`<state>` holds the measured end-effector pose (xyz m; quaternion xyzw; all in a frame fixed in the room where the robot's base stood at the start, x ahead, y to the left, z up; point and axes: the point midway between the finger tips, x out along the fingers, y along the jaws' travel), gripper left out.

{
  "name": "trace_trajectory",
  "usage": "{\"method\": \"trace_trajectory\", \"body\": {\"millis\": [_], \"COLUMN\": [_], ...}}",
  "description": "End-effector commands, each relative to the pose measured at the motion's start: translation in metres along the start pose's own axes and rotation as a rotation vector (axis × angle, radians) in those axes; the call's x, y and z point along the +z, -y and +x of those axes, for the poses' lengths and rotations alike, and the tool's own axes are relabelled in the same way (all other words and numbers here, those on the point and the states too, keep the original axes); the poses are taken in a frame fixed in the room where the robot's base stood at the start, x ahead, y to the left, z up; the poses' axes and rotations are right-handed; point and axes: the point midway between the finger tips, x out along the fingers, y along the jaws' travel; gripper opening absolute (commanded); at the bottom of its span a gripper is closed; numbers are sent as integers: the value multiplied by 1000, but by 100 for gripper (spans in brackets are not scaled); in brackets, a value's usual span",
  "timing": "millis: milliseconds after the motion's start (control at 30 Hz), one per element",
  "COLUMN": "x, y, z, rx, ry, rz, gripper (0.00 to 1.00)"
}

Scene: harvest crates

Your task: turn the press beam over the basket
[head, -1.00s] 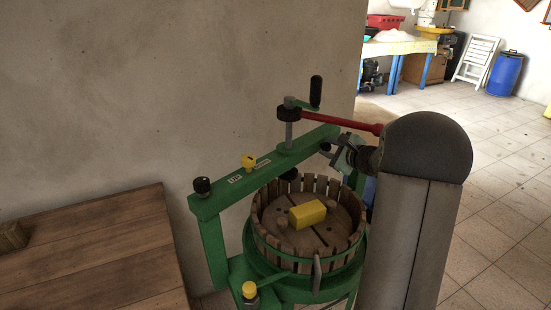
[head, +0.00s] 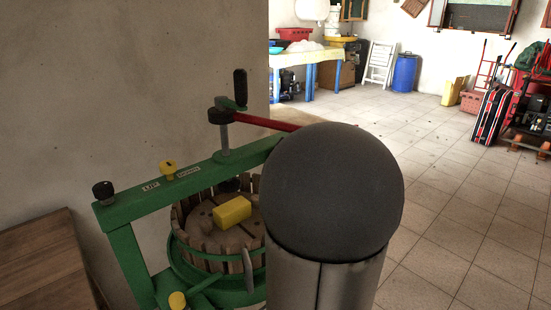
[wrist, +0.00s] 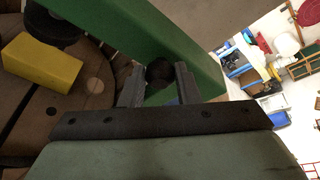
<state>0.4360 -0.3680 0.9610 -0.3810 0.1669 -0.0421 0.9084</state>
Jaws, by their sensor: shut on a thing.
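The green press beam (head: 185,178) spans the back part of the round slatted basket (head: 188,222) on the green press frame. A screw with a black-handled crank (head: 240,88) stands on the beam. In the wrist view the beam (wrist: 196,60) runs diagonally, and my gripper (wrist: 158,82) is at it, its two fingers either side of a dark knob (wrist: 160,70). It is shut on that knob. A yellow block (head: 232,211) lies on the wooden plate inside the basket; it also shows in the wrist view (wrist: 42,62). In the head view my arm hides my gripper and the beam's right end.
A red lever (head: 268,122) reaches right from the screw. A wooden table (head: 45,265) stands at left, close to the press, with the wall behind. Open tiled floor (head: 440,200) lies to the right. A blue barrel (head: 404,72) stands far back.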

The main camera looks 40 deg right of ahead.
Motion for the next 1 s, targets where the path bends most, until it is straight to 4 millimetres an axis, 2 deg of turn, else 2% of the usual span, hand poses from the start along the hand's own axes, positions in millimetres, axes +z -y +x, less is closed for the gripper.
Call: {"method": "trace_trajectory", "body": {"millis": [100,133,200,500,633,767,1000], "x": [3,3,3,2,1,2,2], "y": [-3,-3,-2,-1,0,0,1], "z": [2,2,2,0,-9,-31,-92], "rx": [7,7,7,3,2,0,-2], "ry": [8,8,7,4,3,4,4], "rz": [-4,-4,-4,-2,-3,-3,-3], "gripper": [0,34,50,50,50,50,50]}}
